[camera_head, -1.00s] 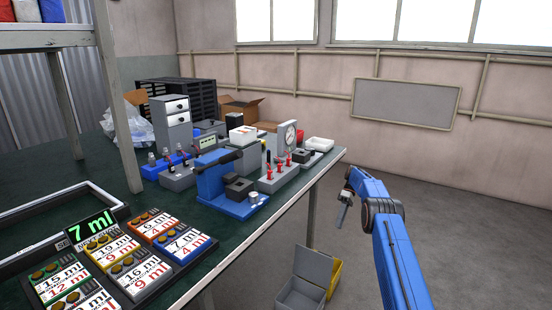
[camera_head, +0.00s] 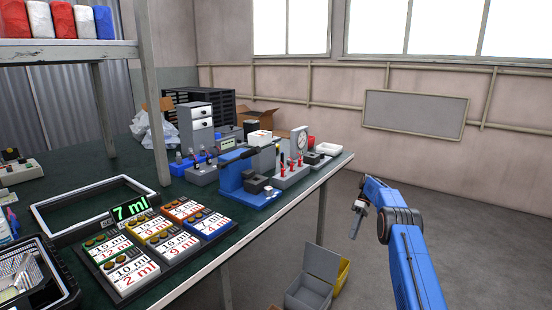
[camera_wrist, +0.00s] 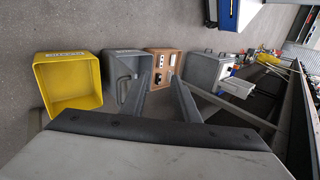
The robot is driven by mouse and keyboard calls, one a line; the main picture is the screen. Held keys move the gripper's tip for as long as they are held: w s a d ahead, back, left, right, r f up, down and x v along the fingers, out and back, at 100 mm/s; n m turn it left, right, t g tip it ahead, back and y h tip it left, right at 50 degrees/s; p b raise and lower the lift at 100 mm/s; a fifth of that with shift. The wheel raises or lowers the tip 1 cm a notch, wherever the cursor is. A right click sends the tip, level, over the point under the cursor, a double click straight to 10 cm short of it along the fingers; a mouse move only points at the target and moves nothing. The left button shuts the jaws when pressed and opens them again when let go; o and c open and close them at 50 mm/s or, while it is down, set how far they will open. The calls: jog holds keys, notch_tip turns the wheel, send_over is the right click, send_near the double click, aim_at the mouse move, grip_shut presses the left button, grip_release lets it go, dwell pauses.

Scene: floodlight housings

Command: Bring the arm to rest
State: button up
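My blue arm (camera_head: 405,245) reaches up from the lower right of the head view, in free space to the right of the bench. My gripper (camera_head: 358,220) is at its far end, small and partly hidden, away from the bench edge. In the wrist view, my gripper (camera_wrist: 163,82) shows two dark fingers spread apart with nothing between them. Beyond the fingers are a yellow bin (camera_wrist: 68,108), a grey bin (camera_wrist: 107,88) and a brown box with small parts (camera_wrist: 150,75); the fingers appear apart from them.
A grey bin (camera_head: 312,285) stands below on the floor. The floor at right is clear.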

jog(key=s+a+r+m+t+h, duration=0.15)
jog(key=s+r, duration=0.35)
jog(key=r, duration=0.5)
jog(key=s+a+r+m+t, duration=0.1)
jog(key=s+a+r, duration=0.1)
jog(key=s+r, duration=0.65)
jog(key=s+a+r+m+t+h, duration=0.1)
jog(key=s+a+r+m+t, duration=0.15)
jog(key=r, duration=0.95)
jog(key=s+a+r+m+t+h, duration=0.1)
jog(key=s+r, duration=0.2)
jog(key=s, duration=0.7)
jog(key=s+a+r+m+t, duration=0.1)
jog(key=s+r, duration=0.2)
jog(key=s, duration=0.8)
jog(key=s+r+m+t+h, duration=0.1)
jog(key=s+r, duration=0.1)
jog(key=s, duration=0.8)
jog(key=s+f+m+t, duration=0.1)
jog(key=s+f, duration=0.3)
jog(key=s, duration=0.6)
jog(key=s+f+m+t, duration=0.1)
jog(key=s+f+t, duration=0.1)
jog(key=s+f, duration=0.3)
jog(key=s, duration=0.4)
jog(key=shift+s+f, duration=0.2)
jog(key=shift+s, duration=0.2)
